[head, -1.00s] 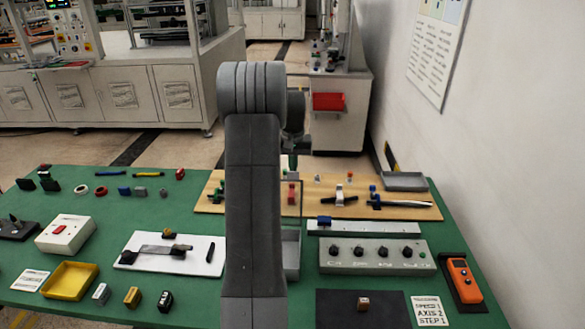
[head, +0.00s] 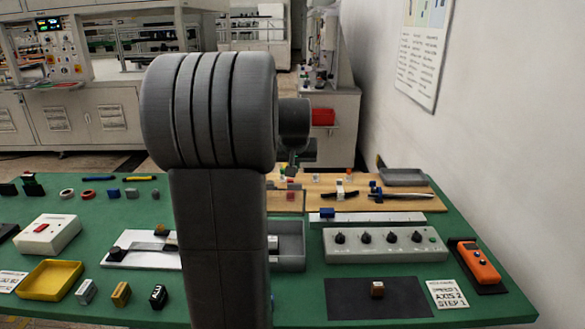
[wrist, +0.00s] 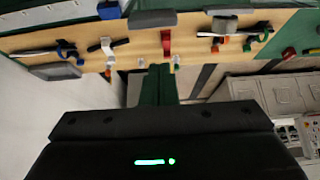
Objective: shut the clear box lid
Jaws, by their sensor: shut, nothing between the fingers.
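The clear box (head: 290,264) is a grey, open-topped box right of my arm, its left part hidden behind the arm. Something pale sits inside it. Its clear lid (head: 286,204) appears as a thin see-through pane standing upright at the box's back edge, so the box is open. My gripper (head: 293,170) is beyond and above the lid, apart from it as far as I can tell; the arm partly hides it. In the wrist view my gripper (wrist: 159,84) has its green fingers together, with nothing between them. The box itself does not show clearly there.
A tan board (head: 400,203) with small tools and blocks lies behind the box. A knob panel (head: 385,255) and an orange handset (head: 478,262) stand to the right. A yellow tray (head: 50,280) and white switch box (head: 47,235) are at left. A wall bounds the right.

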